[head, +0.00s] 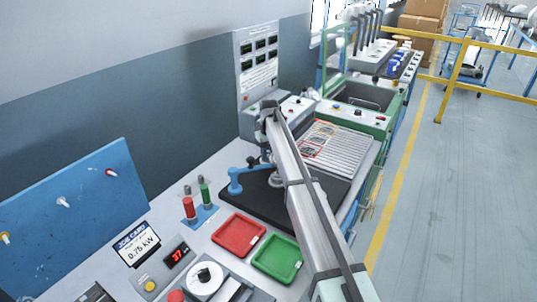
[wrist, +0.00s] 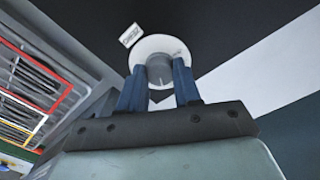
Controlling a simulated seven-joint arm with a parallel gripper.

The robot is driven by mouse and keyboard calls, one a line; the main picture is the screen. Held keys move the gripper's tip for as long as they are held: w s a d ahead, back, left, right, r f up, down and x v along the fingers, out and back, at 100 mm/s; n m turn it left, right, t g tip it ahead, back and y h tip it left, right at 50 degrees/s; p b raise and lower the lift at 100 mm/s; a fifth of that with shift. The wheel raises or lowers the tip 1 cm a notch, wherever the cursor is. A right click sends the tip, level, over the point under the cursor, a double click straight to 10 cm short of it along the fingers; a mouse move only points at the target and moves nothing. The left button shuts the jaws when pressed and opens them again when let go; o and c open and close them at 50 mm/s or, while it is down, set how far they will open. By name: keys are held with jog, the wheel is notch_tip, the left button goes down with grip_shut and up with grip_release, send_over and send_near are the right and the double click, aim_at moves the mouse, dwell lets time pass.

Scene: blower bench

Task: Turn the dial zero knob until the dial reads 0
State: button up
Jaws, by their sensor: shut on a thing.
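In the wrist view, my gripper (wrist: 158,82) has its two dark blue fingers on either side of a grey round knob (wrist: 160,68). It is shut on this knob. A white disc (wrist: 159,42) lies around the knob, with a dark mark at its right. A small white label (wrist: 130,34) is beside the disc, too small to read. In the head view, my arm reaches over the black mat (head: 345,189), where a blue stand (head: 236,182) is. My arm hides most of the gripped place there. I cannot make out a dial reading in either view.
A red tray (head: 221,243) and a green tray (head: 258,270) lie on the bench in front. A ribbed grey panel (head: 352,146) lies beyond my arm.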

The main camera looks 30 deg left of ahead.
jog(key=c, duration=0.4)
jog(key=shift+c, duration=0.2)
jog(key=shift+m, duration=2.9)
jog(key=o, duration=1.1)
jog(key=shift+c, duration=0.2)
